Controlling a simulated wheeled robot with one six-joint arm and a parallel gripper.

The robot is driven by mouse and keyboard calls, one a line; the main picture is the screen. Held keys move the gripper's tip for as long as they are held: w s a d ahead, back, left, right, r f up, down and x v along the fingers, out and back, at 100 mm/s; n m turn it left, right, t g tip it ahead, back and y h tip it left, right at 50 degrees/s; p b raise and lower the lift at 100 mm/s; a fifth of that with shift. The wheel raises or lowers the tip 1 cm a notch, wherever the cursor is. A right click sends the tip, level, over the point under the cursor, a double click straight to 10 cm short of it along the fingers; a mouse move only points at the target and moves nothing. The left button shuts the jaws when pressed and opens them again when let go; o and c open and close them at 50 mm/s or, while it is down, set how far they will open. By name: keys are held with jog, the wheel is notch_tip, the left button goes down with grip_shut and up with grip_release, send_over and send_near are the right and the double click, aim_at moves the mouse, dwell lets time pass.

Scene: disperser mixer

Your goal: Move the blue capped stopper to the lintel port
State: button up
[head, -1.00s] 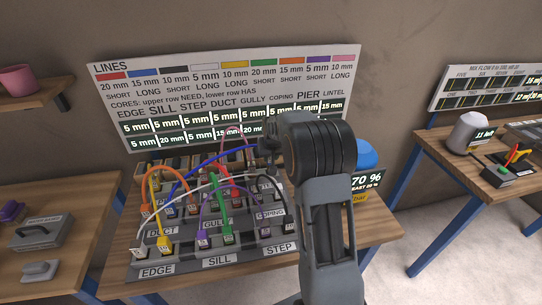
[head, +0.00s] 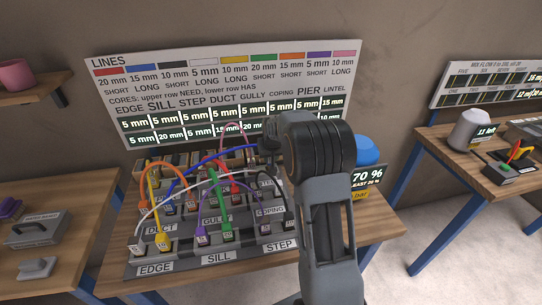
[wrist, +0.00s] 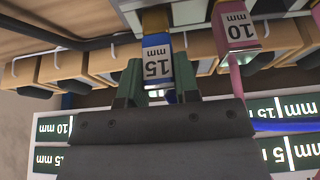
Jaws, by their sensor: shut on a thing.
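In the wrist view, my gripper (wrist: 157,88) is shut on a blue stopper (wrist: 156,52) with a "15 mm" label, one finger on each side. A blue cable (head: 213,158) runs across the head view to the hand. The stopper's lower end is hidden, and I cannot tell whether it sits in a port. In the head view, my arm hides the fingers and the right part of the port rack (head: 190,262). The word LINTEL stands at the right end of the board (head: 115,70); the lintel port itself cannot be made out.
A pink "10 mm" plug (wrist: 236,32) stands close beside the held stopper. Several coloured cables, including orange (head: 160,163), green (head: 226,215) and purple (head: 203,220), arch over the rack. A blue dome (head: 367,150) and a display (head: 367,178) stand right of my arm.

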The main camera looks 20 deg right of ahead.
jog(key=shift+f+b, duration=0.8)
jog(key=shift+f, duration=0.3)
jog(key=o, duration=1)
jog(key=v, duration=1.4)
jog(key=shift+b, duration=0.35)
jog(key=shift+d, duration=0.1)
jog(key=s+a+f, duration=0.1)
jog(key=s+a, duration=0.2)
jog(key=s, duration=0.5)
jog(key=s+a+f+n, duration=0.1)
jog(key=s+a, duration=0.3)
jog(key=s, duration=0.4)
jog(key=s+a+f+n+g+y, duration=0.1)
jog(key=s+a, duration=0.3)
jog(key=s, duration=0.4)
jog(key=shift+s+f, duration=0.25)
jog(key=shift+f, duration=0.4)
